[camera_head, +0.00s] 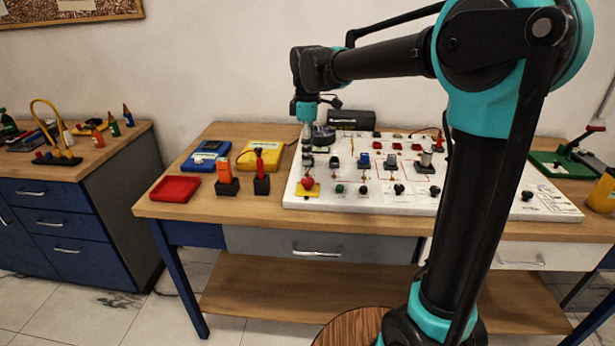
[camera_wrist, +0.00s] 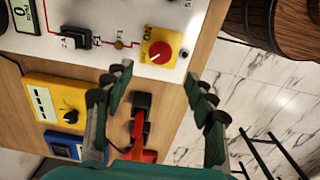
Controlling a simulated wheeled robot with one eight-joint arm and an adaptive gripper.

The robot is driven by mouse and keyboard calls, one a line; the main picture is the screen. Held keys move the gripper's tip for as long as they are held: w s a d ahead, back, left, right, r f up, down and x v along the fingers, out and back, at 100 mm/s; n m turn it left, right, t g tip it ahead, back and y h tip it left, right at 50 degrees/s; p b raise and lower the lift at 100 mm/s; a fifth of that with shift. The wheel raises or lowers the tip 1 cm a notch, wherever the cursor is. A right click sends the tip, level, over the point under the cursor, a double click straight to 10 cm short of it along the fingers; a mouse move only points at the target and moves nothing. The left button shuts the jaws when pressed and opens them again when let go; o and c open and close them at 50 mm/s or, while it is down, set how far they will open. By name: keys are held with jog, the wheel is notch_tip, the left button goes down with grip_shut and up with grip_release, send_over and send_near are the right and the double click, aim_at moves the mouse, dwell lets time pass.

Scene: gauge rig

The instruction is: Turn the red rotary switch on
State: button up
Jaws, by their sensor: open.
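The red rotary switch (camera_head: 307,184) sits on a yellow plate at the front left corner of the white panel (camera_head: 372,207). In the wrist view the red knob (camera_wrist: 160,52) shows a white mark pointing toward the lower left. "ON" is printed at the plate's upper left; a smaller label by the left edge is hard to read. My gripper (camera_head: 306,128) is above the panel's left part in the head view. In the wrist view my gripper (camera_wrist: 158,76) is open and empty, its fingers apart, with the knob beyond the gap between the tips, not touched.
A black holder with a red tool (camera_wrist: 138,128) shows between the fingers. A yellow meter (camera_head: 262,154), a blue meter (camera_head: 205,156), a red tray (camera_head: 175,189) and an orange block (camera_head: 225,173) stand left of the panel. Other switches line the panel. Bare wood lies along the table's front edge.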

aim_at(308, 180)
notch_tip(308, 180, down, 9)
jog(key=shift+f, duration=0.1)
dwell(0.4)
jog(key=c, duration=1.2)
jog(key=shift+o, duration=0.2)
